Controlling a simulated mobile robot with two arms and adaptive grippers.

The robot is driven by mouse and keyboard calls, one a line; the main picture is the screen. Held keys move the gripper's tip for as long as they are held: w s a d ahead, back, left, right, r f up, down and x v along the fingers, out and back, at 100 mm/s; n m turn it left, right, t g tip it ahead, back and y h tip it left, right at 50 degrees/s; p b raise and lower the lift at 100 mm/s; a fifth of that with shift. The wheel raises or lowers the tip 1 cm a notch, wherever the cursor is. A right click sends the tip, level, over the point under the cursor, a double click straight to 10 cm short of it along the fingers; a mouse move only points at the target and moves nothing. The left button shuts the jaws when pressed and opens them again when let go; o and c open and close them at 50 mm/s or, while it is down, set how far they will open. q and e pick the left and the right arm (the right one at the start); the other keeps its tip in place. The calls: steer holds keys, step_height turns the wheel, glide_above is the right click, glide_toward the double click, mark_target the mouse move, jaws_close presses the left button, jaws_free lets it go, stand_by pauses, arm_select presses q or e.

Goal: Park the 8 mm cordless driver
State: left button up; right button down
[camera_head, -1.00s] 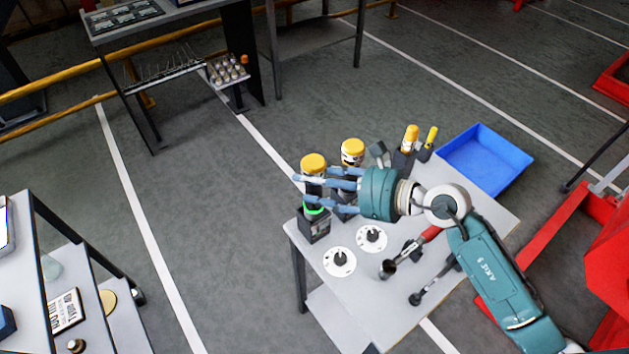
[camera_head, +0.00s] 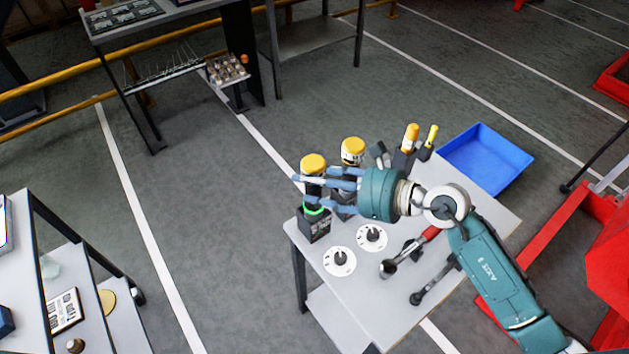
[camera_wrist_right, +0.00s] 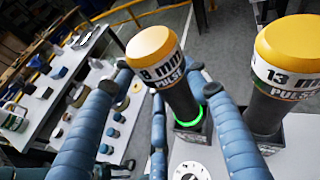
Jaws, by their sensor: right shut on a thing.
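The 8 mm cordless driver (camera_head: 313,164), dark with a yellow cap, stands upright in a dark square holder (camera_head: 314,229) at the table's left corner. A green ring glows at its base, and its "8 MM" label shows in the wrist view (camera_wrist_right: 155,62). My right gripper (camera_head: 305,188) is shut on this driver, with its blue fingers on either side of the body. The fingers hide part of the driver in the head view. The similar 13 mm driver (camera_head: 352,151) stands just right of it, and also shows in the wrist view (camera_wrist_right: 285,75). My left gripper is not in view.
Two white dials (camera_head: 339,262) (camera_head: 371,237) lie on the grey table (camera_head: 365,310) in front of the drivers. A red-handled tool (camera_head: 405,255) and a dark wrench-like tool (camera_head: 432,285) lie under my right arm. A blue tray (camera_head: 485,160) is at the back right.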

steer(key=shift+f+b, duration=0.7)
steer(key=c, duration=0.8)
jaws_free()
steer(key=shift+s+f, duration=0.1)
steer(key=shift+f, duration=0.05)
steer(key=v, duration=1.2)
